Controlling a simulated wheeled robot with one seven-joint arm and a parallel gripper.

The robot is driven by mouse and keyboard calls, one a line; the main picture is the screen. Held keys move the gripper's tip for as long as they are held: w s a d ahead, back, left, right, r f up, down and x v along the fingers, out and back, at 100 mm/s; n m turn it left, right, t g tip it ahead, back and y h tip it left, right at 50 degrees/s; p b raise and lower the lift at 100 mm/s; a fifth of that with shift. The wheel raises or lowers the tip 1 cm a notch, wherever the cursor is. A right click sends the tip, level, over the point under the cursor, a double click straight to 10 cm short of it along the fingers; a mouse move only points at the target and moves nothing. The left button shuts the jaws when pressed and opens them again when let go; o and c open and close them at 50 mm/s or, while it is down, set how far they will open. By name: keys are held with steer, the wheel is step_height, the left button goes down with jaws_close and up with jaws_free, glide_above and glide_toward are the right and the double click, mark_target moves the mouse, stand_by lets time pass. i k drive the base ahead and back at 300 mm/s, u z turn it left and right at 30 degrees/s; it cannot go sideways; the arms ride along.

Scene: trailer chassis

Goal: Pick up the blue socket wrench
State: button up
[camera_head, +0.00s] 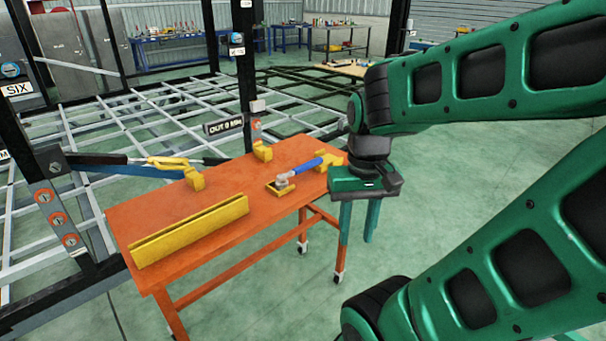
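The blue socket wrench (308,166) lies on the orange table (225,184) near its right end. Its blue handle points right and its grey head points left. The head sits at a small yellow block (281,187), and the handle end is by a yellow holder (328,161). My green gripper (356,240) appears to the right of the wrench, beyond the table's right end in the picture. Its fingers point down, apart, with nothing between them. The gripper body comes close to the yellow holder in the picture; I cannot tell the depth gap.
A long yellow channel (190,231) lies along the table's front. Two yellow brackets (195,178) (262,150) stand at its back edge, with a tool with blue and yellow parts (165,164) at the left. A grey metal frame (140,122) stands behind. The floor (450,190) at right is clear.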

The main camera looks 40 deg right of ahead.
mark_target(282, 183)
steer(key=z, duration=0.1)
steer(key=i, duration=1)
steer(key=u, duration=0.1)
